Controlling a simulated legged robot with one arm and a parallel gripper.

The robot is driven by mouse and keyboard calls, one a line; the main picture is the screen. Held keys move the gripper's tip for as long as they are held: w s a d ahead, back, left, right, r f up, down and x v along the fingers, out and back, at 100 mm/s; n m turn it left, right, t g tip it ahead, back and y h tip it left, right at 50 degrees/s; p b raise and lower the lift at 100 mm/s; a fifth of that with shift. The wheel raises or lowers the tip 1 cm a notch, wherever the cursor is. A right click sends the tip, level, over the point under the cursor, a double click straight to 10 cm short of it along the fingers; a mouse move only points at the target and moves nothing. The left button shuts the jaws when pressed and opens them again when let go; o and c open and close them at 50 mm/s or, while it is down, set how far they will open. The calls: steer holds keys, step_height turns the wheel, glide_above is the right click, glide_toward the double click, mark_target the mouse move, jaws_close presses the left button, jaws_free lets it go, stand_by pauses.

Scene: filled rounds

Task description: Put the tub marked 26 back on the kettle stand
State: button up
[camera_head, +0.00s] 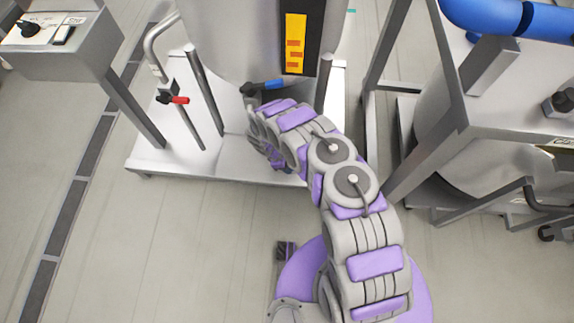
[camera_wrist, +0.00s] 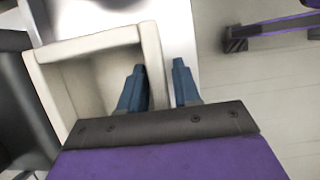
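A pale, square, open-topped tub (camera_wrist: 44,88) is at left in the wrist view; no number shows on it. My gripper (camera_wrist: 160,68) is over its right wall, one blue-grey finger inside the tub and the other outside. The fingers are apart, and a narrow gap seems to show between the wall and the outer finger. In the head view my arm reaches to the steel stand (camera_head: 165,158) under a large kettle (camera_head: 225,40); the gripper and tub are hidden there.
A red-handled valve (camera_head: 178,100) and a blue-handled valve (camera_head: 265,86) are by the kettle. A control box (camera_head: 85,45) stands at left. A steel frame with a second vessel (camera_head: 450,120) and a blue pipe (camera_head: 500,18) is at right. The floor in front is mostly clear.

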steer(key=shift+o, duration=1)
steer(key=shift+r, duration=0.1)
steer(key=p+v, duration=0.3)
steer(key=v, duration=0.9)
